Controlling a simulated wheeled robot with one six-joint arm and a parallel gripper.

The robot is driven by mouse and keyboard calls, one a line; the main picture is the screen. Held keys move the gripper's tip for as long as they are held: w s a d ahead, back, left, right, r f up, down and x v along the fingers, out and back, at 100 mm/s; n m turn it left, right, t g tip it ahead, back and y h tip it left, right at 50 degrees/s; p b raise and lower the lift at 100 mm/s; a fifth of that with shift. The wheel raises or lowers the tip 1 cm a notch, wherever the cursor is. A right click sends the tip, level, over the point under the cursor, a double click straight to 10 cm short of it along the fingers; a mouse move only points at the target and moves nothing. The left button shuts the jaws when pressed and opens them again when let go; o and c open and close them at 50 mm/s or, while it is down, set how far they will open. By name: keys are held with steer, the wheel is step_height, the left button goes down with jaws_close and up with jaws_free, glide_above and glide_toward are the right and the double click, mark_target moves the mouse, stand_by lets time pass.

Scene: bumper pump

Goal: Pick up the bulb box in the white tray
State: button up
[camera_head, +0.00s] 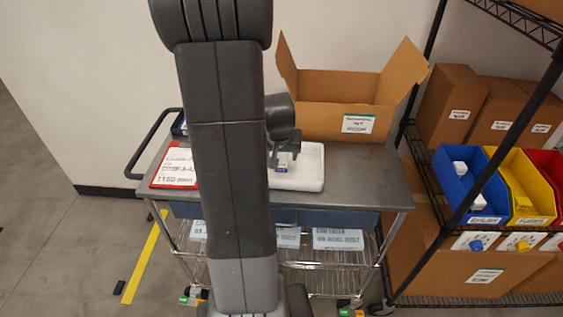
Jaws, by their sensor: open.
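The white tray (312,172) lies on the grey cart top, right of my arm. A small white and blue box (282,167), which looks like the bulb box, is in the tray near its left side. My gripper (284,156) is open just above or around this box. I cannot tell whether the fingers touch it. My arm hides the left part of the tray, and the gripper covers part of the box.
An open cardboard box (318,118) stands behind the tray on the cart (365,185). A red-edged sign (176,168) lies at the left. A black shelf rack at the right holds a blue bin (465,185), a yellow bin (527,187) and cartons (449,105).

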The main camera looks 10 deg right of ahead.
mark_target(281, 156)
steer(key=shift+p+x, duration=0.3)
steer(key=shift+x, duration=2)
steer(key=shift+w+d+r, duration=0.1)
steer(key=shift+w, duration=0.1)
steer(key=c, duration=1.1)
steer(key=shift+o, duration=0.2)
steer(key=shift+r, duration=0.1)
